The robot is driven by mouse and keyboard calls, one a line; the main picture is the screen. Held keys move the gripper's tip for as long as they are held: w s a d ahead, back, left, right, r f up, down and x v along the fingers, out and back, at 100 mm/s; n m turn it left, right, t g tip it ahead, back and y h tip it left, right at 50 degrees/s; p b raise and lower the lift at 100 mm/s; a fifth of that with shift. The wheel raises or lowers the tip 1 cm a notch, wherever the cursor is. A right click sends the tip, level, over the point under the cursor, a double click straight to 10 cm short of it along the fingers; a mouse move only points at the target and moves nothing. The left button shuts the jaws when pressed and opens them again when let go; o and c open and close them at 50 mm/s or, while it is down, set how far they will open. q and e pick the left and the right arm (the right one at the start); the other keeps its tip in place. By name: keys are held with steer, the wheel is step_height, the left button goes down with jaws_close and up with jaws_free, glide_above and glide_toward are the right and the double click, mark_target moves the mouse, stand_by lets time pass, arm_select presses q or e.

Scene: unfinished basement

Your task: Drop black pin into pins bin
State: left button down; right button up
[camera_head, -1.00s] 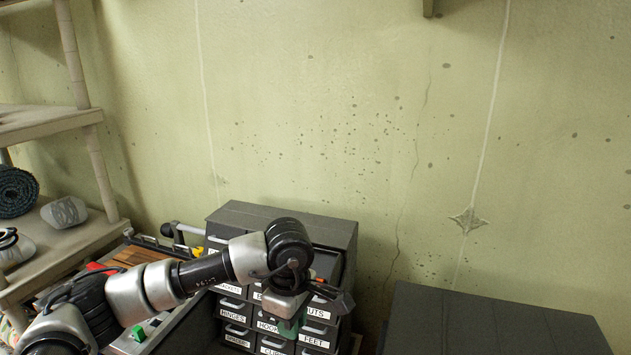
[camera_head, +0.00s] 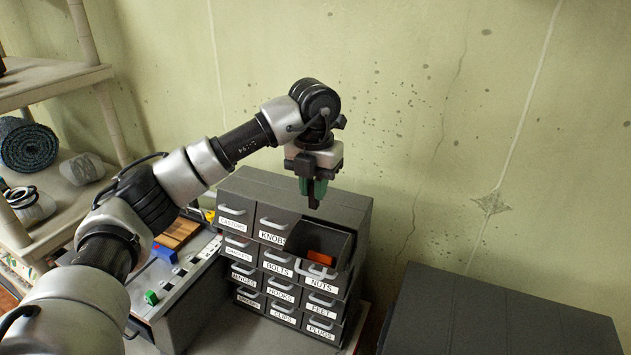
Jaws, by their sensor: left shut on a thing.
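My left gripper (camera_head: 313,192) points down above the top right of a dark grey drawer cabinet (camera_head: 345,203). It is shut on a small dark thing, seemingly the black pin; the fingers hide most of it, and its outline is hard to separate from them. Green shows at the fingers. Below the gripper, the top-right compartment (camera_head: 338,245) of the cabinet is open, with an orange thing (camera_head: 320,259) inside. I see no readable label for this compartment, so I cannot tell whether it is the pins bin. My right gripper is not in view.
Labelled drawers such as KNOBS (camera_head: 272,238), BOLTS (camera_head: 277,268) and NUTS (camera_head: 321,287) look shut. A workbench with blue (camera_head: 165,254) and green (camera_head: 151,298) blocks is left. A dark box (camera_head: 490,320) stands right. Shelves (camera_head: 55,80) are at far left.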

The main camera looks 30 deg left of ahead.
mark_target(315, 206)
arm_select(q)
steer(key=f+b, duration=0.1)
steer(key=f, duration=0.1)
steer(key=f+b, duration=0.1)
steer(key=f, duration=0.1)
steer(key=shift+w, duration=0.2)
steer(key=shift+f, duration=0.3)
steer(key=shift+f+b, duration=0.2)
steer(key=shift+b, duration=0.15)
steer(key=c, duration=1)
jaws_free()
